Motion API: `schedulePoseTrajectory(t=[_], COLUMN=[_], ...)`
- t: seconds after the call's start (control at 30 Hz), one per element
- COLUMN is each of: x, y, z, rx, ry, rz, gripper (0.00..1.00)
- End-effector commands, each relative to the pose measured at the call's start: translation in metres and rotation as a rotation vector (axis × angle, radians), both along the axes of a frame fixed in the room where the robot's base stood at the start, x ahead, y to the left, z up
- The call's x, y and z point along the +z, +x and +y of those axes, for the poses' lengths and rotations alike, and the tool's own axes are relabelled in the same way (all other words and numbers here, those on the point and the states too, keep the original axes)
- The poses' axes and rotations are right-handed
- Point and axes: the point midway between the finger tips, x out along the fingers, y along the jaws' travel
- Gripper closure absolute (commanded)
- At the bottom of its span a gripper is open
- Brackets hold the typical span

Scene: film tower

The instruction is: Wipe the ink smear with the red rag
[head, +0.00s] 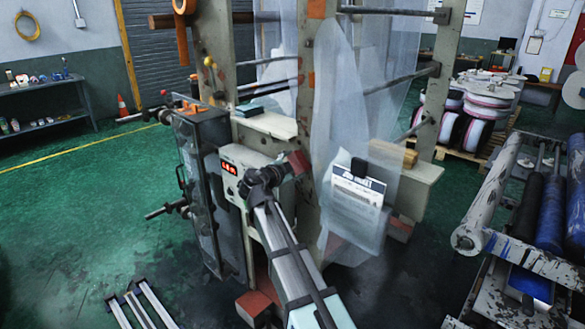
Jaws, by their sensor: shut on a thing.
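My gripper (283,172) is at the middle of the view, in front of the film tower. It is shut on a dark red, folded-looking thing, which I take to be the red rag (298,163). The rag is just below the pale ledge (266,125) and beside the tower's upright. I cannot tell whether it touches the machine. My wrist hides part of the panel behind it. I cannot make out the ink smear for certain.
A control box with a red display (229,167) is left of my wrist. Translucent film (343,120) hangs to the right, with a clipped paper sheet (357,193) in front. A roller rack (500,190) stands at the right. Green floor (90,220) is open at left.

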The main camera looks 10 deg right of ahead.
Motion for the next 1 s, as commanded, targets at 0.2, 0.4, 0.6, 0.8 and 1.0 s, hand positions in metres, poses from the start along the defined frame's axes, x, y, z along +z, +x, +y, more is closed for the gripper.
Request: schedulePoseTrajectory(t=[0.2, 0.4, 0.6, 0.8, 1.0], x=[-0.001, -0.001, 0.0, -0.003, -0.003], y=[0.003, 0.005, 0.003, -0.007, -0.021], z=[-0.003, -0.007, -0.008, -0.014, -0.023], rx=[0.0, 0.0, 0.0, -0.001, 0.0], ry=[0.0, 0.001, 0.001, 0.001, 0.001], rz=[0.0, -0.001, -0.001, -0.002, -0.002], gripper=[0.74, 0.74, 0.74, 0.74, 0.74])
